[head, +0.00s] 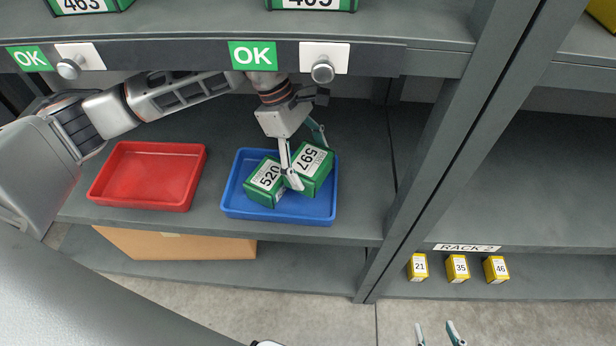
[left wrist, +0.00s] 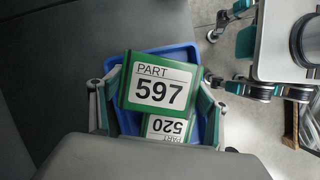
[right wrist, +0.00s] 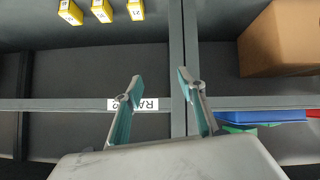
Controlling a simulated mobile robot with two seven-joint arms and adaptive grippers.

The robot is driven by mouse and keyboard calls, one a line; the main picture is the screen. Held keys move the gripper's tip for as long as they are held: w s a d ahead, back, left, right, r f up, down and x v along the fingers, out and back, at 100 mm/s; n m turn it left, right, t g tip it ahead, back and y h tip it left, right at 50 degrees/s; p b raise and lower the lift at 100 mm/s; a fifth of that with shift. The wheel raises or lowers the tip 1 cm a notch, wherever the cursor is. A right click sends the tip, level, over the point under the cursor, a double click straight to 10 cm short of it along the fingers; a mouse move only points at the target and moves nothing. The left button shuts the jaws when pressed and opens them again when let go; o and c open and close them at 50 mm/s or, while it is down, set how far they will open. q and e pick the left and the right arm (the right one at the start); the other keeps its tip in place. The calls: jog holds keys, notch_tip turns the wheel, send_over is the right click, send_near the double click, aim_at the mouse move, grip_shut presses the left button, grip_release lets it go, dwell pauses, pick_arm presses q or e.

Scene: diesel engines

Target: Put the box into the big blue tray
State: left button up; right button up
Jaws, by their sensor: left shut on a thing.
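A green box labelled 597 (head: 311,168) is in or just over the big blue tray (head: 232,205) on the shelf. My left gripper (head: 301,162) is shut on this box; in the left wrist view the fingers clasp box 597 (left wrist: 160,82) on both sides. A second green box labelled 520 (head: 265,181) lies in the tray beside it and shows partly hidden beneath it in the left wrist view (left wrist: 168,128). Whether box 597 touches the tray floor I cannot tell. My right gripper (right wrist: 158,100) is open and empty, away from the shelf, low in the head view (head: 437,335).
A red tray (head: 148,175) stands left of the blue tray. The upper shelf edge (head: 200,55) with knobs (head: 323,70) is close above my left arm. A rack post (head: 450,150) stands to the right. Small yellow boxes (head: 457,268) and a cardboard box (head: 175,245) sit lower.

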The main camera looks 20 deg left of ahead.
aim_at(296, 155)
pick_arm(q)
notch_tip(296, 155, down, 6)
jog(key=shift+a+f+b, duration=0.15)
jog(key=shift+f+b, duration=0.1)
jog(key=shift+b, duration=0.3)
jog(key=shift+r, duration=0.15)
jog(key=o, duration=1.5)
jog(key=shift+f, duration=0.2)
jog(key=p+v, duration=0.1)
jog(key=v, duration=0.6)
jog(key=shift+a+r, duration=0.1)
jog(key=shift+r, duration=0.3)
jog(key=shift+s, duration=0.1)
